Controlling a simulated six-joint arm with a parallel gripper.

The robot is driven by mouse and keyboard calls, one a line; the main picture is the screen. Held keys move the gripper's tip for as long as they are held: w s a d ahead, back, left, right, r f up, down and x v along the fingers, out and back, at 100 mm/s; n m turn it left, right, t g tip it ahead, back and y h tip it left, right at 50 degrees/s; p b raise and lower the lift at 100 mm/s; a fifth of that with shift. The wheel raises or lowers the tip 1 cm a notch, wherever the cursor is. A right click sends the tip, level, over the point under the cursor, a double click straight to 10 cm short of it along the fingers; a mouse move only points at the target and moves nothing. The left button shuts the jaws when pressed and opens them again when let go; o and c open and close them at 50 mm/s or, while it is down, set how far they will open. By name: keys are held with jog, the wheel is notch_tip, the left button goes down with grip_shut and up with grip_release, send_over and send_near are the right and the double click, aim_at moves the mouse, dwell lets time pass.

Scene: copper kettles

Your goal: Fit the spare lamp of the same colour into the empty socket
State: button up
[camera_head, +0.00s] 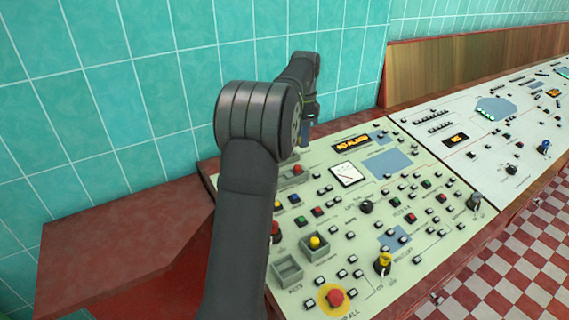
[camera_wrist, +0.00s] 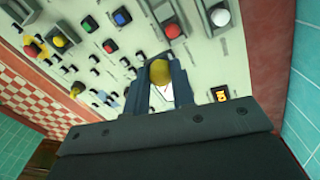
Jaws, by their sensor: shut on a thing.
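My gripper (camera_wrist: 160,68) is shut on a yellow lamp (camera_wrist: 159,74), held between its two fingers above the console panel. In the head view my gripper is mostly hidden behind my arm. Another yellow lamp (camera_head: 315,242) sits in a grey square tray (camera_head: 324,252) at the panel's lower left; it also shows in the wrist view (camera_wrist: 60,41). The red one also shows in the head view (camera_head: 297,169). I cannot clearly make out an empty socket.
An empty-looking grey tray (camera_head: 287,268) is beside the yellow lamp's tray. A red mushroom button (camera_head: 335,298) on a yellow disc is at the front. A meter (camera_head: 347,174), orange display (camera_head: 352,142) and several buttons cover the panel. Tiled wall (camera_head: 120,90) stands behind.

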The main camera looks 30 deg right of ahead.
dwell(0.4)
jog(key=shift+w+a+f, duration=0.4)
jog(key=shift+a+f, duration=0.65)
jog(key=shift+f, duration=0.75)
jog(key=shift+w+a+f, duration=0.45)
jog(key=shift+a+f, duration=0.6)
jog(key=shift+f, duration=0.8)
jog(key=shift+w+a+f, duration=0.4)
jog(key=shift+a+f, duration=0.65)
jog(key=shift+f, duration=0.75)
jog(key=shift+f, duration=0.85)
jog(key=o, duration=1)
jog(key=shift+o, duration=0.2)
jog(key=shift+r, duration=0.1)
notch_tip(320, 180, up, 8)
jog(key=shift+f, duration=0.2)
